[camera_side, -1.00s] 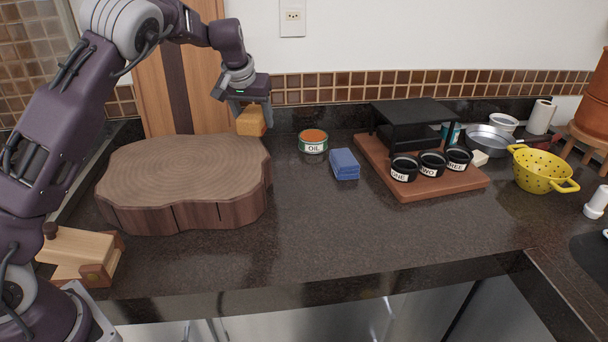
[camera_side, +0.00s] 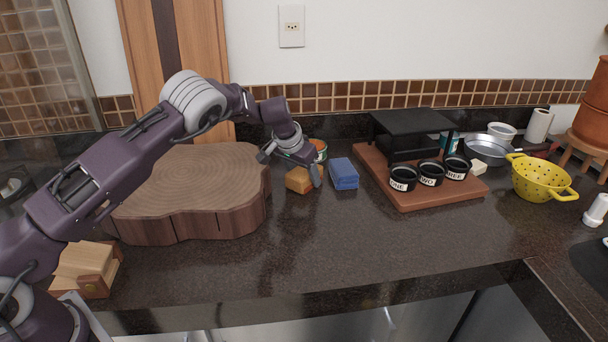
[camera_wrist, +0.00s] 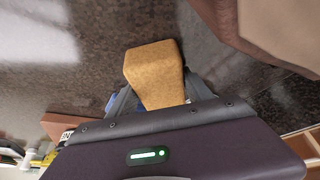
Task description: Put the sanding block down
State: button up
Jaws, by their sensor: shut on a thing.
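The sanding block is a tan-orange block (camera_side: 299,180), low at the counter between the wood slab and a blue folded cloth or sponge (camera_side: 343,173). My gripper (camera_side: 293,168) is shut on it, reaching down and tilted. In the wrist view the block (camera_wrist: 154,72) sits between the fingers of my gripper (camera_wrist: 160,95) and sticks out past them. I cannot tell whether its underside touches the counter.
The thick wood slab (camera_side: 190,190) stands close on the left. The oil can (camera_side: 320,148) is just behind my gripper, partly hidden. A wooden board (camera_side: 430,197) with black cups and a black rack lies right. The dark counter (camera_side: 330,240) in front is clear.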

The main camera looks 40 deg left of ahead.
jog(key=shift+f, duration=0.4)
jog(key=o, duration=1.7)
jog(key=shift+s+f, duration=0.15)
jog(key=shift+d+f, duration=0.1)
jog(key=shift+d, duration=0.05)
jog(key=shift+r, duration=0.2)
jog(key=v, duration=1.3)
jog(key=shift+w, duration=0.3)
